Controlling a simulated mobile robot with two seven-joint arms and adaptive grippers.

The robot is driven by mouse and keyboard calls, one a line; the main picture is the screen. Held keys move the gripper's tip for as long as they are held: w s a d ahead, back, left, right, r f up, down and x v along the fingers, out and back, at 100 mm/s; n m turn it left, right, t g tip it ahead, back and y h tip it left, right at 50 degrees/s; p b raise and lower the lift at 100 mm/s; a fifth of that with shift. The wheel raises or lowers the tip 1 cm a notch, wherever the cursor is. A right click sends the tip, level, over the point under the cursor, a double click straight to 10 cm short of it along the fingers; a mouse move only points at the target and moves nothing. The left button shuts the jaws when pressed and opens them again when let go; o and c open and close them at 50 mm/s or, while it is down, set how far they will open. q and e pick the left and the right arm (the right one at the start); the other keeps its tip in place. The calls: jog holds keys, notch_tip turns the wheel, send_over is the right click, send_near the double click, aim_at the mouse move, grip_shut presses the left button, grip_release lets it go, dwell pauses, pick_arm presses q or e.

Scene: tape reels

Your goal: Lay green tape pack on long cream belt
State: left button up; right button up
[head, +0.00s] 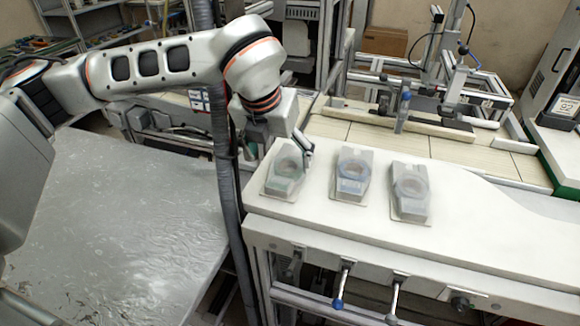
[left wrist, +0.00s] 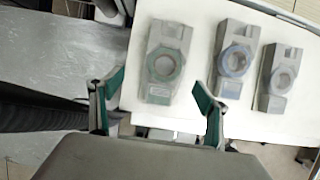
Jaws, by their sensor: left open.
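The green tape pack (head: 284,181), a grey holder with a clear ring and green tint, lies leftmost on the white counter (head: 330,216). It also shows in the left wrist view (left wrist: 163,66). My left gripper (head: 287,146) is open at the far end of this pack. In the left wrist view its green-padded fingertips (left wrist: 157,90) are apart, with the pack ahead between them and nothing held. The long cream belt (head: 450,154), made of cream panels, runs behind the counter. My right gripper is not in view.
A blue tape pack (head: 352,184) and a pale grey one (head: 410,205) lie to the right on the counter. A blue-grey upright post (head: 403,112) and a metal fixture (head: 455,95) stand at the belt. The counter's right part is clear.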

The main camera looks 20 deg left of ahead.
aim_at(288, 166)
pick_arm(q)
jog(key=x, duration=0.4)
jog(key=d+x, duration=0.1)
jog(key=x, duration=0.1)
jog(key=shift+w+r+p, duration=0.15)
jog(key=shift+w+p, duration=0.15)
jog(key=shift+c, duration=0.4)
jog(key=c, duration=1.2)
